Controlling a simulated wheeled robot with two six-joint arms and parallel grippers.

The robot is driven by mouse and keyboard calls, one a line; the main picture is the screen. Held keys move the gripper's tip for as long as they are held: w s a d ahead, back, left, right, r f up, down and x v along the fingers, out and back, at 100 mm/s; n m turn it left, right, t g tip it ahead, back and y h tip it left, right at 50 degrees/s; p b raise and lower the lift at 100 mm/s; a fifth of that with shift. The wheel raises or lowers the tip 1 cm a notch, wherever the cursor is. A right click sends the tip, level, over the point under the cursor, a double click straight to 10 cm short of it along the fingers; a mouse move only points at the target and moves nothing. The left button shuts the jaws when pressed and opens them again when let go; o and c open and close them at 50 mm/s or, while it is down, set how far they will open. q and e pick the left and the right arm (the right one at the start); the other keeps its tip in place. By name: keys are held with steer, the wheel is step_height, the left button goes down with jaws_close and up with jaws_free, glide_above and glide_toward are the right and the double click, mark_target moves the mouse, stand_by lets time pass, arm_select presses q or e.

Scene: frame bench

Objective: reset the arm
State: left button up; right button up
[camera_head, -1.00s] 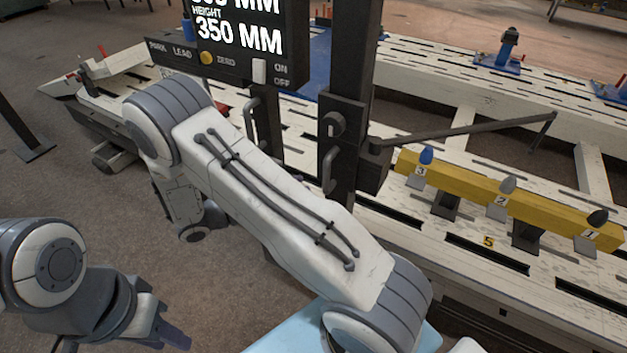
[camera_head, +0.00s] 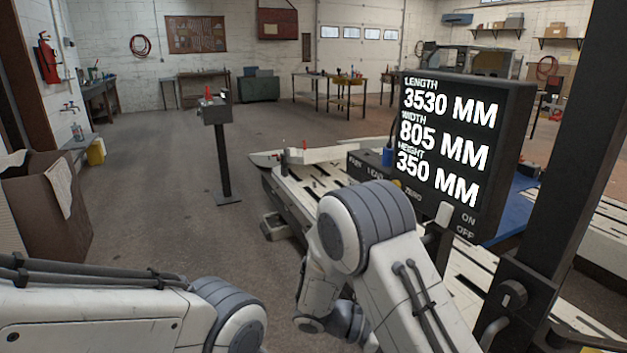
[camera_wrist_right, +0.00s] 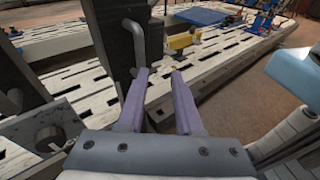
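The dark measuring column (camera_head: 572,150) stands at the right of the head view, with a knob (camera_head: 513,294) low on it. Its display (camera_head: 452,145) reads length 3530 mm, width 805 mm, height 350 mm. Below are labels PARK, LEAD and ZERO, a yellow button (camera_head: 397,183) and a pale switch lever (camera_head: 445,213) beside ON/OFF. Only a short piece of the dark measuring arm (camera_head: 592,340) shows at the bottom right edge. My right gripper (camera_wrist_right: 160,72) is open, with nothing between its purple fingers, near a bent grey handle (camera_wrist_right: 135,45). My left gripper is outside both current views.
The slotted white bench (camera_head: 300,200) runs beneath the display. A yellow bar (camera_wrist_right: 182,41) stands on it in the right wrist view. A pedestal (camera_head: 222,160) stands on open floor at left. A brown bin (camera_head: 50,210) stands at far left.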

steer(key=s+a+r+m+t+y+p, duration=0.4)
steer(key=s+a+r+m+y+p, duration=0.3)
steer(key=s+a+r+y, duration=0.8)
steer(key=a+r+y+p, duration=0.1)
steer(key=a+p, duration=0.1)
steer(key=a, duration=0.1)
steer(key=shift+s+a, duration=0.3)
steer(key=shift+a, duration=0.1)
